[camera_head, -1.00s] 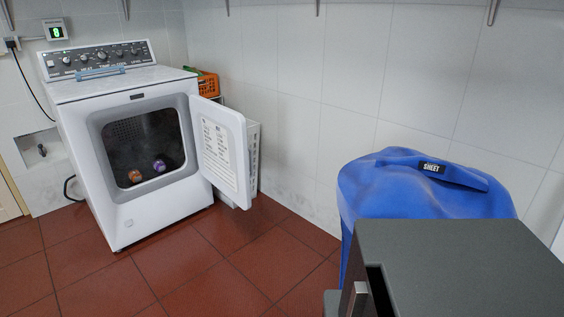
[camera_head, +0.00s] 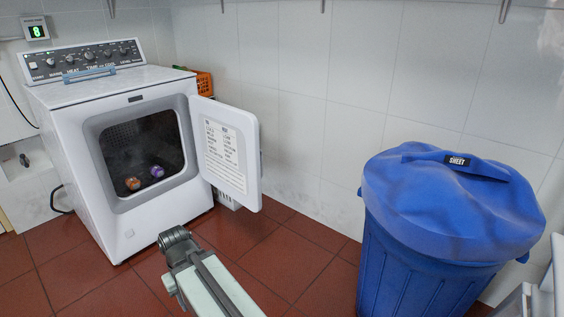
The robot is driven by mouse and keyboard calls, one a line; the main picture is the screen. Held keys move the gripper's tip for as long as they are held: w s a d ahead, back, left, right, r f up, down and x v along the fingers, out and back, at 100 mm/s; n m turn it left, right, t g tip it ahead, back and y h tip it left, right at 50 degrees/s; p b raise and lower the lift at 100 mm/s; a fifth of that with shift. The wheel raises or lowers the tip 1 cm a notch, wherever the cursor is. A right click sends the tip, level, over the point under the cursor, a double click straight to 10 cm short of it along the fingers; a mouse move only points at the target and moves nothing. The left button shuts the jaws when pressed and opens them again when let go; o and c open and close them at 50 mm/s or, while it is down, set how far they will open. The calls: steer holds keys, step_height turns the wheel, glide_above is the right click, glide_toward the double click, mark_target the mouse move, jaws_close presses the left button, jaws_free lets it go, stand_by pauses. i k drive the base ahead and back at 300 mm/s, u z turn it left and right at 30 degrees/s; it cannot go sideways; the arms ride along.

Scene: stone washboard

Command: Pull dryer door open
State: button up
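The white dryer (camera_head: 140,150) stands against the wall at left. Its door (camera_head: 226,150) is swung wide open to the right, with a printed label on the inner face. The dark drum (camera_head: 140,150) is exposed, and an orange and a purple item lie in it. My arm reaches in from the bottom edge, and its dark end, my gripper (camera_head: 175,238), is in front of the dryer's lower right, below the door. It looks apart from the door. The fingers cannot be made out.
A blue lidded bin (camera_head: 440,215) stands at right. An orange basket (camera_head: 204,83) is behind the door. Red tiled floor (camera_head: 265,250) is clear between the dryer and the bin. A pale object (camera_head: 540,300) shows at the lower right edge.

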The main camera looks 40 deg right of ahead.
mark_target(230, 155)
steer(key=z, duration=0.2)
steer(key=i, duration=1)
steer(key=u, duration=0.05)
